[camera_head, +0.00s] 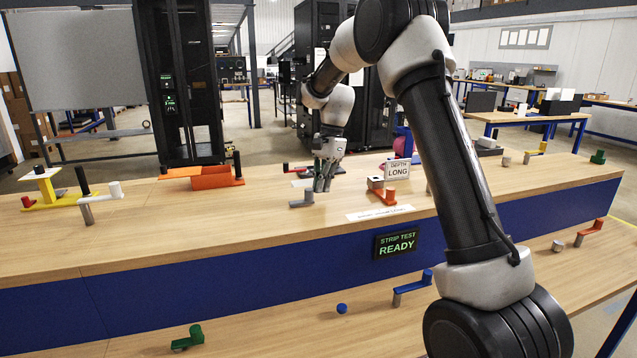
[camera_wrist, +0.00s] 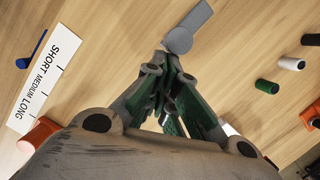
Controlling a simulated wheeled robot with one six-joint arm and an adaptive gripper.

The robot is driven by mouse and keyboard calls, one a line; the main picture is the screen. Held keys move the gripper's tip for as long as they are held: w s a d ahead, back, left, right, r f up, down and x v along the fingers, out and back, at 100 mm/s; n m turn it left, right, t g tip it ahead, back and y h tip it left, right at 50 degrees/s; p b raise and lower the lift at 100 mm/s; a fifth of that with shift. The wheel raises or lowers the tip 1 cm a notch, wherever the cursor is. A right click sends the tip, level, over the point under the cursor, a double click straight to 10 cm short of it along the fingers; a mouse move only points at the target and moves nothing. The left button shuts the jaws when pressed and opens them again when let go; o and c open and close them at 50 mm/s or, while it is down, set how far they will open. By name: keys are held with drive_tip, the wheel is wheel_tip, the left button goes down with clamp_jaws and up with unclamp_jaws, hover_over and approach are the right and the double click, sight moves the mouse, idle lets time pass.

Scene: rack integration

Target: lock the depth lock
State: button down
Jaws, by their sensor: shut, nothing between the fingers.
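My gripper (camera_head: 321,187) is shut and empty, pointing down over the upper wooden bench. In the wrist view its green and grey fingers (camera_wrist: 168,62) converge close to the round end of a grey lever (camera_wrist: 180,39); I cannot tell whether they touch it. The grey lever also shows in the head view (camera_head: 302,202), just left of the fingertips. A white strip (camera_wrist: 45,78) reads SHORT, MEDIUM, LONG. An orange piece (camera_head: 388,196) stands by the sign. No part is labelled as the depth lock.
An orange tray (camera_head: 210,178) and a yellow fixture (camera_head: 62,198) stand to the left. A blue lever (camera_head: 413,287) and a green piece (camera_head: 187,338) lie on the lower shelf.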

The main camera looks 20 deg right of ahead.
drive_tip(key=shift+s+m+t, duration=0.4)
drive_tip(key=shift+s+m, duration=0.95)
drive_tip(key=shift+m, duration=0.35)
drive_tip(key=shift+s+a+m+t, duration=0.2)
drive_tip(key=shift+s+a+m, duration=0.1)
drive_tip(key=shift+s+m, duration=0.55)
drive_tip(key=shift+s+a+m+t, duration=0.25)
drive_tip(key=shift+s+m, duration=0.3)
drive_tip(key=shift+m, duration=0.6)
drive_tip(key=s+a+m, duration=0.1)
drive_tip(key=m, duration=0.1)
drive_tip(key=s+a+m+t, duration=0.1)
drive_tip(key=m, duration=0.1)
drive_tip(key=shift+s, duration=0.2)
drive_tip(key=shift+s+a+m, duration=0.4)
drive_tip(key=shift+a+m, duration=0.15)
drive_tip(key=shift+m, duration=0.25)
drive_tip(key=shift+s+a, duration=0.15)
drive_tip(key=shift+a, duration=0.15)
drive_tip(key=shift+w+a+r+t, duration=0.1)
drive_tip(key=shift+w+t, duration=0.05)
drive_tip(key=shift+w, duration=0.3)
drive_tip(key=shift+w+a+r+t, duration=0.1)
drive_tip(key=shift+w, duration=0.35)
